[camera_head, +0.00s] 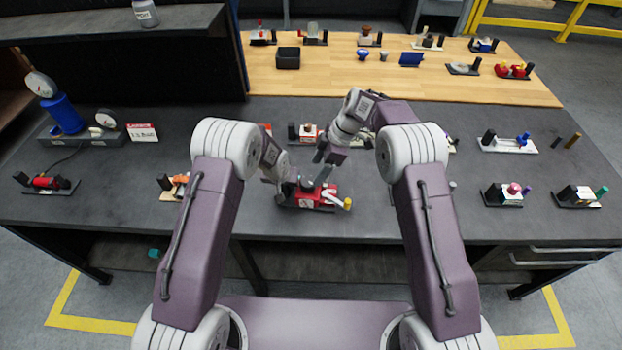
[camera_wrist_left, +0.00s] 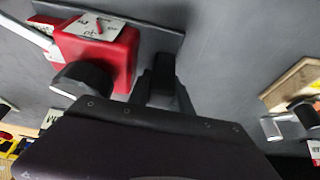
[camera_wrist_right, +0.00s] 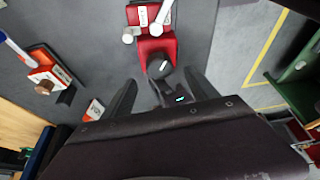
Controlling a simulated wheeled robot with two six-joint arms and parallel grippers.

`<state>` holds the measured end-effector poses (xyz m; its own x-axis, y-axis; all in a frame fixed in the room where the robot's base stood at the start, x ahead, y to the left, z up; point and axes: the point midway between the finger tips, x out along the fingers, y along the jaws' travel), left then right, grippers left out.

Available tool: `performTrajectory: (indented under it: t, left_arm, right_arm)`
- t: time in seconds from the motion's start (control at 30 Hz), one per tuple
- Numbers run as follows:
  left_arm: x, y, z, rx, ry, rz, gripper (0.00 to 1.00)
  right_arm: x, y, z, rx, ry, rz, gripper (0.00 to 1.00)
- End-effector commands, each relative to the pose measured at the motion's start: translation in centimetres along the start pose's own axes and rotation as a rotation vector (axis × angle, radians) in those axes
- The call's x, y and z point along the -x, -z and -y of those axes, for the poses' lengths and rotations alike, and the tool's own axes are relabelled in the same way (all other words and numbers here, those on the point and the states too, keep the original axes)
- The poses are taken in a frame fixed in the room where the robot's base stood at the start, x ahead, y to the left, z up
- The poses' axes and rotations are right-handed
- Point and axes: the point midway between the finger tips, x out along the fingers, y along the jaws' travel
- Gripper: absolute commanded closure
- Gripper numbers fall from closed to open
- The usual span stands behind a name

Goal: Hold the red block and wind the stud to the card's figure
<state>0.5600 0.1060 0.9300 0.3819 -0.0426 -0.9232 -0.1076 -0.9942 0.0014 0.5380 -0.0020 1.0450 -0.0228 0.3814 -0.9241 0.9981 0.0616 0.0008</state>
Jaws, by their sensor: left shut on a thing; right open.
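The red block (camera_head: 316,196) lies near the table's front edge. It also shows in the left wrist view (camera_wrist_left: 118,55) and the right wrist view (camera_wrist_right: 158,46). It bears a marked white plate, a white lever (camera_wrist_right: 163,14) and a dark round stud (camera_wrist_right: 160,68) with a white mark. My left gripper (camera_wrist_left: 163,78) is shut on what looks like the black post at the block's left end; the fingers partly hide it. My right gripper (camera_wrist_right: 162,95) is open above the stud, its fingers apart. A card (camera_head: 143,132) with red heading stands at the left; its figure is too small to read surely.
A blue device with a gauge (camera_head: 62,113) stands left of the card. Several similar units stand at the right and on the wooden rear table.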

Motion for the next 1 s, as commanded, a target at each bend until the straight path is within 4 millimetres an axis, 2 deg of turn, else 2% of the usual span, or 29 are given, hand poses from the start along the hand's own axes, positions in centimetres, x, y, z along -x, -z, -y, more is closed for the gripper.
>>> performTrajectory:
  t: [0.1,0.27,0.4,0.63,0.8,0.87,1.0]
  left_arm:
    - [-0.1,-0.1,0.0,0.001,0.0,0.001,1.0]
    - [-0.1,-0.1,0.0,0.001,0.0,0.001,1.0]
    - [-0.1,-0.1,0.0,0.001,0.0,0.001,1.0]
    - [-0.1,-0.1,0.0,0.001,0.0,0.001,1.0]
    - [-0.1,0.0,0.0,0.001,0.0,0.0,1.0]
    - [-0.1,0.0,0.0,0.001,0.0,0.0,1.0]
    - [-0.1,0.0,0.0,0.002,0.0,0.0,1.0]
  right_arm:
    - [-2.8,0.1,0.1,-0.001,0.003,-0.001,0.32]
    - [-5.2,0.0,0.0,0.0,0.001,0.0,0.32]
    - [-6.0,0.0,0.0,0.0,0.0,0.0,0.32]
    - [-6.0,0.0,0.0,-0.001,-0.001,-0.001,0.32]
    - [-6.0,0.0,0.0,-0.001,-0.001,-0.001,0.79]
    - [-6.0,0.1,0.0,-0.001,0.0,-0.001,0.95]
    - [-6.0,0.1,0.0,-0.007,-0.002,-0.001,0.95]
